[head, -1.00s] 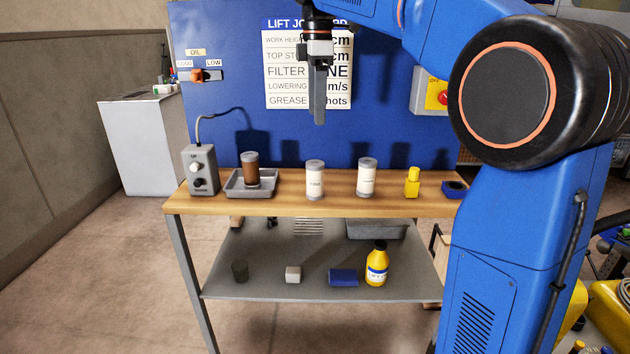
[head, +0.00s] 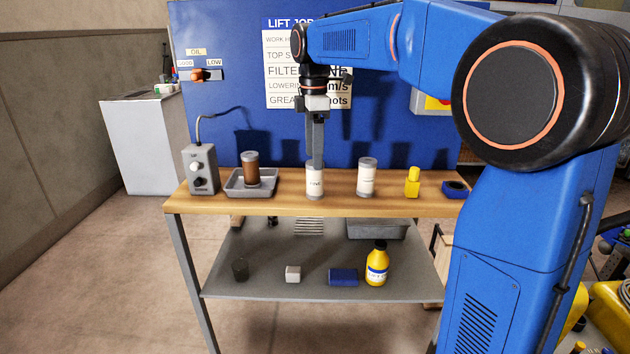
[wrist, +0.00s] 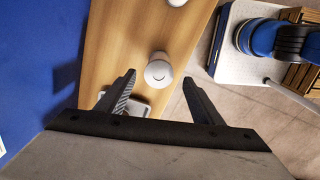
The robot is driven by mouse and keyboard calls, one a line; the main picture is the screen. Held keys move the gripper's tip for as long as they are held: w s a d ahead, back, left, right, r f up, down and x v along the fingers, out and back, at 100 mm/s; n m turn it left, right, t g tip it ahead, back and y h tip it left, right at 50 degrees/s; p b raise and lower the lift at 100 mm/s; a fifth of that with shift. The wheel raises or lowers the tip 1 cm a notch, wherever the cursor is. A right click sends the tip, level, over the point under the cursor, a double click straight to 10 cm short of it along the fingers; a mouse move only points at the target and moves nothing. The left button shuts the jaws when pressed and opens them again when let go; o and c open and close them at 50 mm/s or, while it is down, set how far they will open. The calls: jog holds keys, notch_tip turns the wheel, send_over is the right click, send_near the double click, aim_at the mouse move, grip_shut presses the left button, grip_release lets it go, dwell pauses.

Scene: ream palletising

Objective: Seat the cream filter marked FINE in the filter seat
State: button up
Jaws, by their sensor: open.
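A cream filter (head: 315,184) with a grey cap stands upright on the bench; its small label may read FINE but is hard to make out. A similar cream filter (head: 366,178) stands to its right, its label too small to read. My gripper (head: 318,166) points down, its tips at about the top of the first filter. In the wrist view my gripper (wrist: 159,76) is open, and the round cap of that filter (wrist: 158,72) shows between the fingertips. The second filter (wrist: 177,2) is at the top edge. I cannot make out the filter seat.
A brown filter (head: 251,169) stands in a grey tray (head: 238,192) left of the cream ones. A grey control box (head: 201,170) is farther left. A yellow bottle (head: 412,183) and a dark blue item (head: 455,189) stand right. The lower shelf (head: 225,285) holds several items.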

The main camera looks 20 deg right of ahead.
aim_at(315, 180)
jog(key=shift+w+d+f, duration=0.1)
jog(key=shift+d+f, duration=0.05)
jog(key=shift+f, duration=2.55)
jog(key=c, duration=1.3)
